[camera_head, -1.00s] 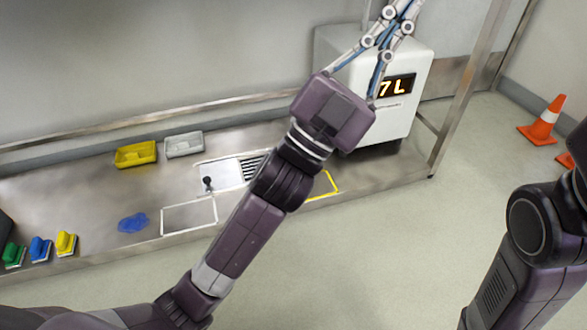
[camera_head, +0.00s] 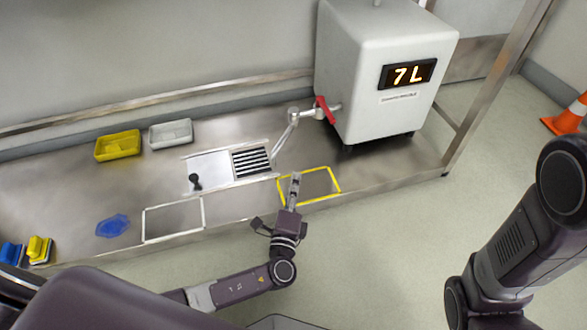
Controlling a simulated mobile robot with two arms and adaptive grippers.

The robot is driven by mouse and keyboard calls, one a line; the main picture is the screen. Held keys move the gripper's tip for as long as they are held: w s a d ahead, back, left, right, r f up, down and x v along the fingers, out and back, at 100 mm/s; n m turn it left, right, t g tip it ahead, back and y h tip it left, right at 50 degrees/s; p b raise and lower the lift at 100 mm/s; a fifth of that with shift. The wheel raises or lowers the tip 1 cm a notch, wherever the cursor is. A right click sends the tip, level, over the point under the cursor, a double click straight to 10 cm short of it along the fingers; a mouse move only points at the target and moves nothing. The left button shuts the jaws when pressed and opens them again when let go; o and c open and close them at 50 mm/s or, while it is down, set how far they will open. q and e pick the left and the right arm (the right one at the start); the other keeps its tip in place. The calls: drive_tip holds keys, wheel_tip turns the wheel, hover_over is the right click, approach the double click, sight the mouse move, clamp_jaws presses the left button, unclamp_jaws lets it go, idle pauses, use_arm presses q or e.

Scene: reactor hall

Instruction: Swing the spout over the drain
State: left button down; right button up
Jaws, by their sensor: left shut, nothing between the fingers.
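The spout (camera_head: 286,137) is a jointed silver pipe that comes out of the left side of the white dispenser (camera_head: 365,85). It bends at an elbow, and its free end points toward the front left, close to the right edge of the drain. The drain (camera_head: 251,162) is a dark slotted grate set in the steel counter. A red lever (camera_head: 325,110) sits on the pipe by the dispenser. My left gripper (camera_head: 295,179) is shut and empty at the yellow-outlined square, in front of the spout and apart from it. My right gripper is out of view.
The yellow-outlined square (camera_head: 323,183) and a white-outlined square (camera_head: 173,220) lie along the counter's front. A white plate with a black knob (camera_head: 196,182) adjoins the drain. Yellow (camera_head: 118,145) and grey (camera_head: 171,133) trays, a blue cloth (camera_head: 112,226) and brushes (camera_head: 39,249) stand left.

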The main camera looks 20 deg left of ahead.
use_arm(q)
drive_tip(key=w+a+r+b, duration=0.1)
drive_tip(key=w+a+b, duration=0.3)
drive_tip(key=w, duration=0.4)
drive_tip(key=shift+w+a, duration=0.3)
drive_tip(key=shift+a, duration=0.2)
drive_tip(key=shift+r, duration=0.1)
